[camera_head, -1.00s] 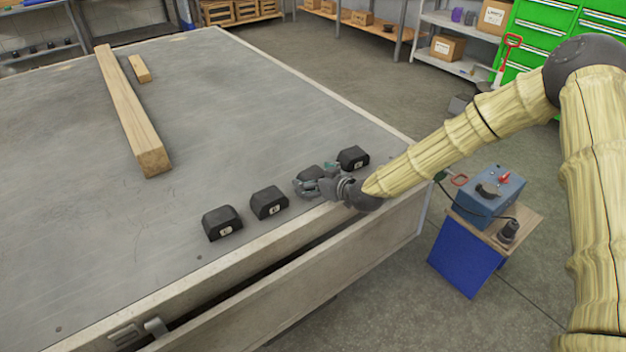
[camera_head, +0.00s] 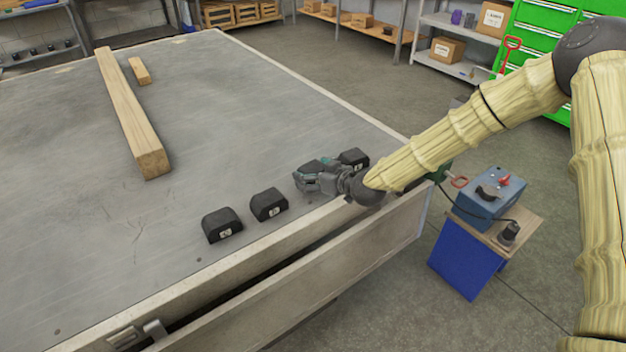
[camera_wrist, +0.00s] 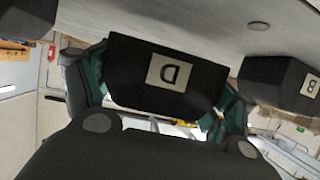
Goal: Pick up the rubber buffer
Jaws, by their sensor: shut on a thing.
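My gripper (camera_head: 318,180) is shut on a black rubber buffer (camera_head: 310,167), which seems to be slightly above the table near its front edge. In the wrist view, the held buffer (camera_wrist: 205,78) sits between both fingers of my gripper (camera_wrist: 162,92), and its pale label reads like a D. Similar black buffers stand on the table: one (camera_head: 354,157) just right of the gripper and partly hidden, one (camera_head: 265,203) to its left, and one (camera_head: 220,226) farther left. A neighbouring buffer (camera_wrist: 268,75) in the wrist view has a label like a B.
The grey trailer bed (camera_head: 230,110) is mostly clear behind the buffers. A long wooden beam (camera_head: 130,115) and a short wood block (camera_head: 139,71) lie at the far left. A blue box (camera_head: 489,199) stands on a small stand to the right, beyond the trailer edge.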

